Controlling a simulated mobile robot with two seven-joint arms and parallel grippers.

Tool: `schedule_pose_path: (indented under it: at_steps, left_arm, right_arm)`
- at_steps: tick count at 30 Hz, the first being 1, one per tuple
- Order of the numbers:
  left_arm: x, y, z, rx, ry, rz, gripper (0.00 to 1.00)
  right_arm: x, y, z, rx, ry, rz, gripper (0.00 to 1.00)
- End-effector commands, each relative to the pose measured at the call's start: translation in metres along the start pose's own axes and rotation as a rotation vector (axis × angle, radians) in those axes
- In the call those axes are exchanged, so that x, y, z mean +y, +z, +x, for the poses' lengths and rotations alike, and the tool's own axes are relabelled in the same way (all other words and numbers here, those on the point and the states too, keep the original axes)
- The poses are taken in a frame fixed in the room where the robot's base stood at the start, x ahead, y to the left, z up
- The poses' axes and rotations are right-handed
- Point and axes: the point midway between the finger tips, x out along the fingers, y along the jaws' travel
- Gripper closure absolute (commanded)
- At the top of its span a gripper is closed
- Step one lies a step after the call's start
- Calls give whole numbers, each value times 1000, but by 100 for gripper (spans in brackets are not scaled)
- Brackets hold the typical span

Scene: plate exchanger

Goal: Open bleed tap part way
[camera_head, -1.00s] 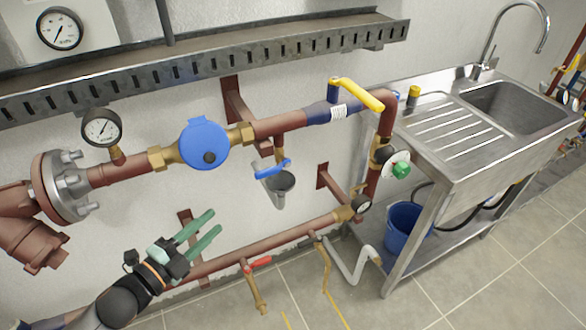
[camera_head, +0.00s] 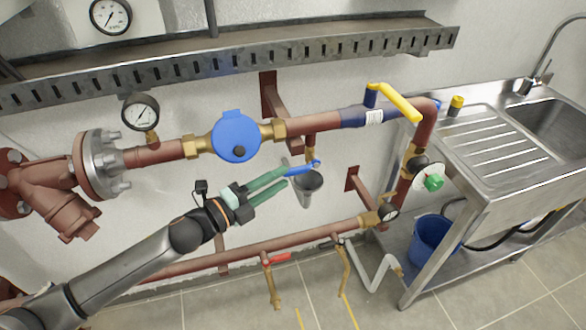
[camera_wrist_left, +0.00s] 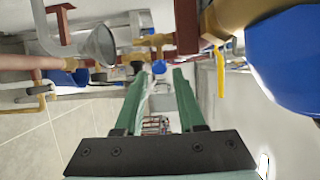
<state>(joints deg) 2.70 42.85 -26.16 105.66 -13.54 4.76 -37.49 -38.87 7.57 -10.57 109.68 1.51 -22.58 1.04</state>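A small tap with a blue lever (camera_head: 302,169) hangs under the upper red-brown pipe, just above a grey funnel (camera_head: 309,183). I take it for the bleed tap; no label shows. My left gripper (camera_head: 288,176) is open and empty, its two green fingers pointing right. Their tips appear close to the lever's near end; I cannot tell whether they touch. In the left wrist view the fingers (camera_wrist_left: 157,78) stand apart, and the funnel (camera_wrist_left: 98,45) lies to their upper left. A small blue thing shows beyond the gap; I cannot tell what it is. My right gripper is not in view.
The blue meter (camera_head: 237,137) sits on the upper pipe close above the gripper. A yellow lever (camera_head: 398,102) is farther right. The lower pipe (camera_head: 290,242) carries a red-handled tap (camera_head: 275,259). A steel sink unit (camera_head: 490,155) with a blue bucket (camera_head: 432,240) stands right.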

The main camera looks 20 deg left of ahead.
Motion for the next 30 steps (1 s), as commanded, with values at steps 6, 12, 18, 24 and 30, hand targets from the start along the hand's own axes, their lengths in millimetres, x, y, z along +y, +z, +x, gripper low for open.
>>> schedule_pose_path:
  at_steps: [6,12,18,24,30]
  left_arm:
    - [-1,0,30,-1,-2,-1,61]
    - [0,0,44,-1,0,-1,61]
    - [1,0,46,-1,1,-1,61]
    - [0,0,46,-1,1,-1,69]
    - [0,0,46,-1,1,-2,92]
  right_arm:
    - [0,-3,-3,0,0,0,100]
    - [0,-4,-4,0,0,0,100]
    - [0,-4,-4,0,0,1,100]
    - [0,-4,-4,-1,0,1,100]
    - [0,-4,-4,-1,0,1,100]
